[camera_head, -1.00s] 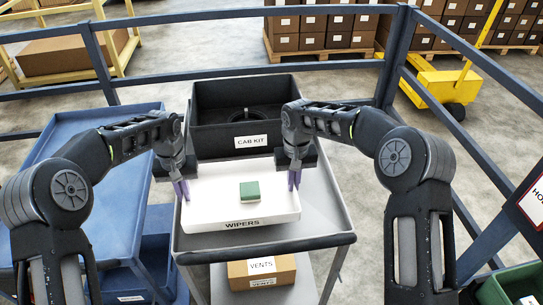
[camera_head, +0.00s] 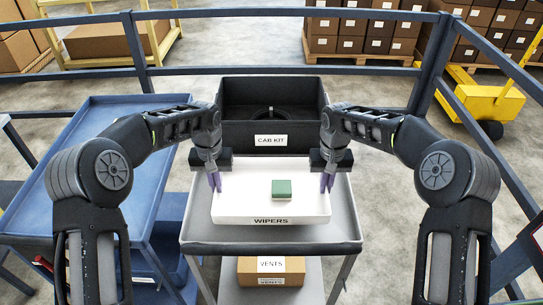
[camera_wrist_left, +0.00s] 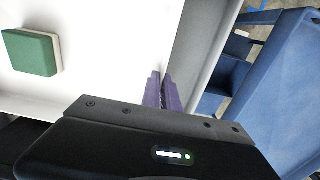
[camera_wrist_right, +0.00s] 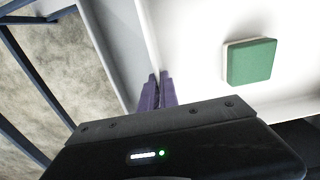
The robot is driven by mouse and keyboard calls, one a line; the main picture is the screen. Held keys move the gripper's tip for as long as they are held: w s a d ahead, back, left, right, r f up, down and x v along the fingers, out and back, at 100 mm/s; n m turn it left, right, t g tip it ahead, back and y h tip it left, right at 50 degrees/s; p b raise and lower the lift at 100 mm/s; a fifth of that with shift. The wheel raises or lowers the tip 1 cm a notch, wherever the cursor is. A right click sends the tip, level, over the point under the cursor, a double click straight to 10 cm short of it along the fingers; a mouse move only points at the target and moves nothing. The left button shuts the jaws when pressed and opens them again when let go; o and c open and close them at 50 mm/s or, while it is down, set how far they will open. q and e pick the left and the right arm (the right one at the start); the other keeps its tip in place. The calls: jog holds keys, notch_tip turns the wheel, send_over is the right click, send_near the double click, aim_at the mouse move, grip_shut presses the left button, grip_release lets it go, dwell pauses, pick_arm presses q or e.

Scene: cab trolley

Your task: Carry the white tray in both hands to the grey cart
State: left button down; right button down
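The white tray (camera_head: 235,205), labelled WIPERS, is level over the front part of the grey cart's top (camera_head: 342,215). I cannot tell whether its base touches the cart. A green and white block (camera_head: 282,189) lies inside it, right of the middle; both wrist views show it too (camera_wrist_left: 32,52) (camera_wrist_right: 250,62). My left gripper (camera_head: 216,182) is shut on the tray's left wall, its purple fingers (camera_wrist_left: 162,92) close together. My right gripper (camera_head: 328,182) is shut on the right wall, and its fingers (camera_wrist_right: 158,92) are also close together. The gripped wall pieces are mostly hidden.
A black CAB KIT bin (camera_head: 268,100) stands on the cart behind the tray. A VENTS box (camera_head: 250,266) is on the lower shelf. A blue cart (camera_head: 105,150) stands close on the left. Blue rails (camera_head: 290,68) run behind and along the right. Bare cart top shows in front.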

aim_at(218, 196)
pick_arm(q)
jog(key=shift+f, duration=0.2)
pick_arm(e)
jog(key=shift+f, duration=0.15)
